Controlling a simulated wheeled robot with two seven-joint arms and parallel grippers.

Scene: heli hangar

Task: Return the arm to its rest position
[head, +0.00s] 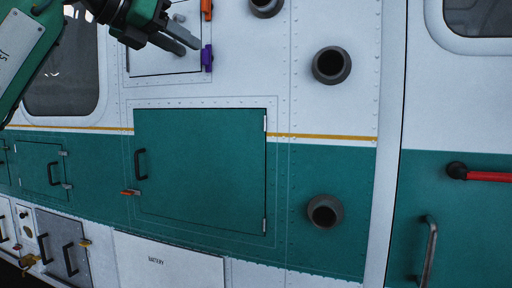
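My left arm comes in from the upper left, green and dark. Its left gripper (191,46) is in front of the white upper panel near the top of the head view. Its two grey fingers lie slightly apart, with nothing between them. The fingertips are close to the purple latch (207,58) in the picture; I cannot tell whether they touch anything. My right gripper is out of view.
A green hatch (200,170) with a black handle (140,164) is closed below. Dark round ports (331,65) stick out at right, another lower (325,212). A red handle (488,176) and a metal grab bar (428,250) are at far right. An orange latch (206,9) is above.

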